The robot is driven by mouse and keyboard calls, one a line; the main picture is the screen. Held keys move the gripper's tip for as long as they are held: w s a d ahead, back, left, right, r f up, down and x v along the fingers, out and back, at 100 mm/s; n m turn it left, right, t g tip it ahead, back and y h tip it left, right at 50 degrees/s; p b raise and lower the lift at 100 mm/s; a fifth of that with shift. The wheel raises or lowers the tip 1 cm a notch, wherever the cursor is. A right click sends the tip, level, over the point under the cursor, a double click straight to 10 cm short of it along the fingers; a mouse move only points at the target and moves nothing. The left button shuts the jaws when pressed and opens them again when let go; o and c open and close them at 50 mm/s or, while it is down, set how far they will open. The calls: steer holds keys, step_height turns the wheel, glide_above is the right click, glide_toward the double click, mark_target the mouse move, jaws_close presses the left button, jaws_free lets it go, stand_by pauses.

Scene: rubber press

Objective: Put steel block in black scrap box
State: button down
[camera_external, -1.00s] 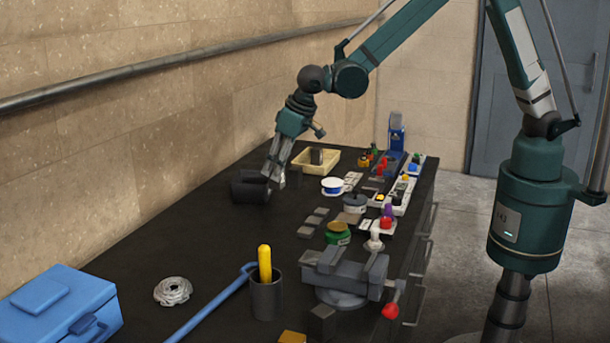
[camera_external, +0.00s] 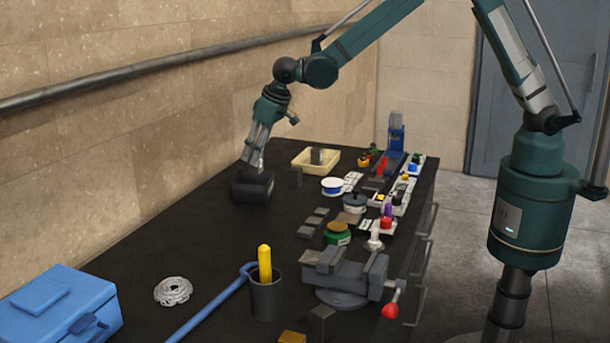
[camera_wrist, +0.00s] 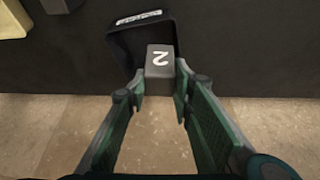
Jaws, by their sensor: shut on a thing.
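My gripper (camera_external: 255,163) is shut on a dark grey steel block, and it hangs over the black scrap box (camera_external: 250,190) at the far left of the bench. I cannot tell the exact height of the block above the rim.
A cream tray (camera_external: 301,163) holding a dark block (camera_external: 317,156) stands right of the box. A vise (camera_external: 345,275), a cup (camera_external: 266,298) and a blue toolbox (camera_external: 62,305) are nearer. The wall runs close along the left.

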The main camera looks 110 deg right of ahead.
mark_target(248, 177)
steer(key=shift+w+d, duration=0.1)
steer(key=shift+d, duration=1.8)
steer(key=shift+f+p, duration=0.4)
steer(key=shift+f, duration=2.65)
steer(key=shift+f, duration=1.9)
steer(key=shift+f, duration=0.15)
steer(key=c, duration=2)
jaws_free()
steer(key=shift+r, duration=0.2)
